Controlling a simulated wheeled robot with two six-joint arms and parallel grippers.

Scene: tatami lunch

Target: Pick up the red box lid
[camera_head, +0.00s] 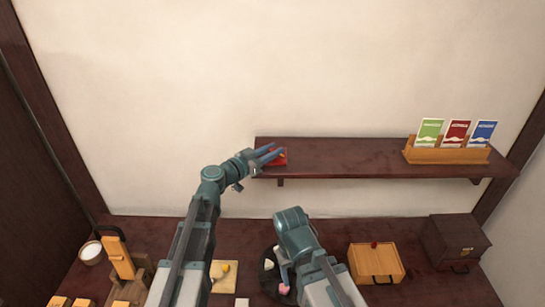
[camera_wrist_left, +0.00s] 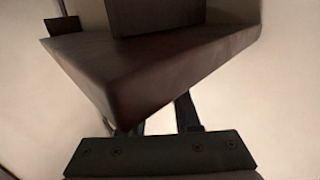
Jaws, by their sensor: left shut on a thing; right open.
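A small red thing, which I take to be the red box lid (camera_head: 279,157), shows at the left end of the dark wall shelf. My left gripper (camera_head: 270,156) reaches the shelf from the left and is shut on it; the fingers partly cover it. In the left wrist view the left gripper (camera_wrist_left: 158,122) has its fingertips hidden behind a dark brown slab-like shape (camera_wrist_left: 150,75), and I cannot tell the lid there. My right gripper (camera_head: 283,276) is low over the counter, near a dark round plate, open and partly hidden by its own arm.
The wall shelf (camera_head: 350,158) carries a wooden rack (camera_head: 440,156) with green, red and blue cards at its right. On the counter below stand a light wooden box (camera_head: 376,262), a dark chest (camera_head: 456,240), a white cup (camera_head: 91,252) and a wooden stand (camera_head: 120,258). The shelf's middle is clear.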

